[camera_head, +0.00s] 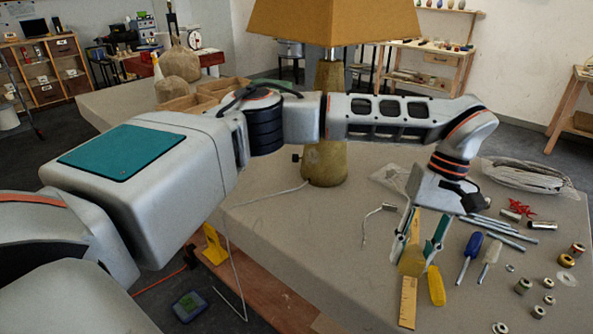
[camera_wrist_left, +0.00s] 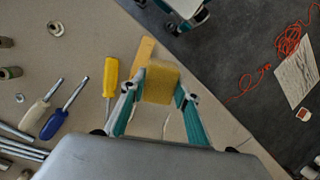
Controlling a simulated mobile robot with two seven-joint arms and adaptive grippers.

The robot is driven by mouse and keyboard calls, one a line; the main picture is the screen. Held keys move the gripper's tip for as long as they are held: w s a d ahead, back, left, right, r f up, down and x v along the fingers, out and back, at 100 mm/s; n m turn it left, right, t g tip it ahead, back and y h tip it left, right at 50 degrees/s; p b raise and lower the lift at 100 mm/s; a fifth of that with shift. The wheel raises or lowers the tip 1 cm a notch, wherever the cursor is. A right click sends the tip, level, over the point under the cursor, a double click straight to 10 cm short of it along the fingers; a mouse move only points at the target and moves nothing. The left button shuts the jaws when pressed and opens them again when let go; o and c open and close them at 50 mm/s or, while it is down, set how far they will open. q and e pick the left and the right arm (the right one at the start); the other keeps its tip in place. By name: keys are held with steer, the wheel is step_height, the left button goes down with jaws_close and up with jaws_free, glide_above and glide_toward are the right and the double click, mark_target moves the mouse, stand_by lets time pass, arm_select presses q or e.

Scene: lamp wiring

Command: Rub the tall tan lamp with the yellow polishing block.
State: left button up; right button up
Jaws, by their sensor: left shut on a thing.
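The tall tan lamp (camera_head: 327,165) stands upright on the table, its wide shade (camera_head: 335,22) cut off by the top of the head view. My left arm crosses in front of its stem and hides part of it. My left gripper (camera_head: 413,252) points down to the right of the lamp, apart from it. It is shut on the yellow polishing block (camera_head: 411,264), which also shows between the fingers in the left wrist view (camera_wrist_left: 161,84). I cannot tell whether the block touches the table.
A yellow ruler (camera_head: 408,300) and a yellow-handled tool (camera_head: 436,287) lie close to the block. A blue screwdriver (camera_head: 469,255), metal rods (camera_head: 497,232) and several small rings lie to the right. A wooden tray (camera_head: 205,93) and sacks stand behind my arm.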

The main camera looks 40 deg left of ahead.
arm_select(q)
steer(key=w+d+r+n+g+h, duration=0.2)
steer(key=d+r+n, duration=0.2)
steer(key=r, duration=0.1)
steer(key=w+a+r+n+t+h+p, duration=0.35)
steer(key=w+r+n+t+h, duration=0.45)
steer(key=n, duration=0.8)
steer(key=w+a+f+n+t+y+p, duration=0.1)
steer(key=w+a+f+n+t, duration=0.2)
steer(key=a+n+t, duration=0.5)
steer(key=w+a+f+n+t+y, duration=0.1)
steer(key=w+a+f+n+t, duration=0.2)
steer(key=a, duration=0.9)
steer(key=s+a+f+n+t+y+p, duration=0.1)
steer(key=s+a+f+n+t+y, duration=0.15)
steer(key=a+f, duration=0.4)
steer(key=s+a+f+n+t+y, duration=0.1)
steer(key=s+a+f+n+y, duration=0.2)
steer(key=a, duration=0.7)
steer(key=w+b, duration=0.3)
steer(key=w, duration=0.4)
steer(key=shift+d+f+y, duration=0.15)
steer(key=shift+d+y, duration=0.2)
steer(key=shift+d, duration=0.1)
